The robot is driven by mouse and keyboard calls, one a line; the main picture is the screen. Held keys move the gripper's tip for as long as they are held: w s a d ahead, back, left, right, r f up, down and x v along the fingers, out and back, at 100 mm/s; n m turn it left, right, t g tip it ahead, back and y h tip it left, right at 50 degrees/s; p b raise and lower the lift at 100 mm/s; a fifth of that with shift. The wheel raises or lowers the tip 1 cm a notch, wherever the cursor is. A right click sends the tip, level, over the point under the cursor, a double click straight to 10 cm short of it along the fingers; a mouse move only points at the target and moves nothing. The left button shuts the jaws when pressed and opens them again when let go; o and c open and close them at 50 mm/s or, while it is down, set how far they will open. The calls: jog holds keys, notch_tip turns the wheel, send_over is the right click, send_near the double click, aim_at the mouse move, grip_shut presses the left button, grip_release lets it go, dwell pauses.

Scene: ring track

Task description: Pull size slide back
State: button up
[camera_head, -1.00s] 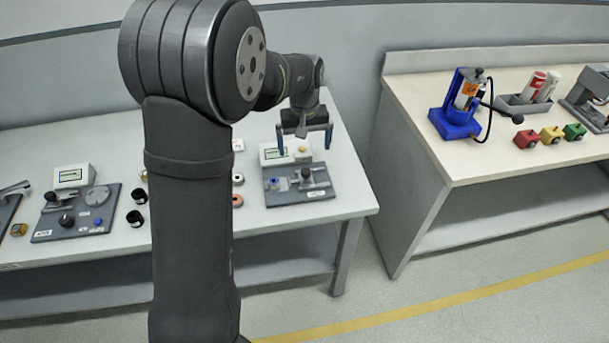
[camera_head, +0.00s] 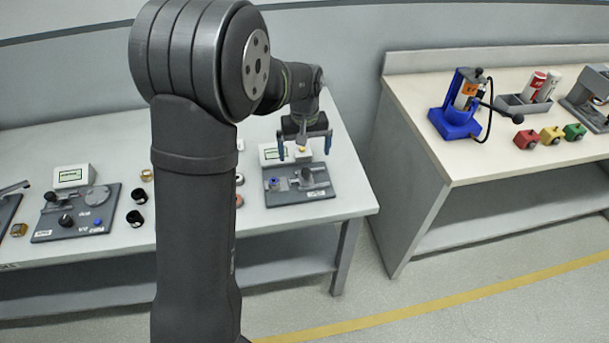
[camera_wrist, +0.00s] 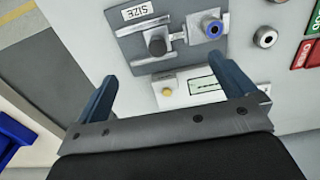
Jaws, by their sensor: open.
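The size station is a dark grey plate (camera_head: 300,197) at the right end of the left table. In the wrist view the plate (camera_wrist: 135,22) carries a label reading SIZE. The size slide has a dark round knob (camera_wrist: 156,45), which also shows in the head view (camera_head: 307,174). Beside it, a ring with a blue centre (camera_wrist: 213,29) sits at a grey holder. My gripper (camera_head: 305,152) is open and empty above the station. In the wrist view its two fingers (camera_wrist: 168,80) are spread wide, with the knob beyond them and between their lines.
A white display box (camera_wrist: 205,87) with a yellow button (camera_wrist: 167,92) stands beside the plate. A loose ring (camera_wrist: 265,37) and green and red labelled blocks (camera_wrist: 306,55) lie nearby. Another station (camera_head: 75,225) and black rings (camera_head: 135,216) are further left. A floor gap separates the right table (camera_head: 420,85).

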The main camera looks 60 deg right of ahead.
notch_tip(320, 180, up, 9)
jog(key=shift+r, duration=0.2)
dwell(0.3)
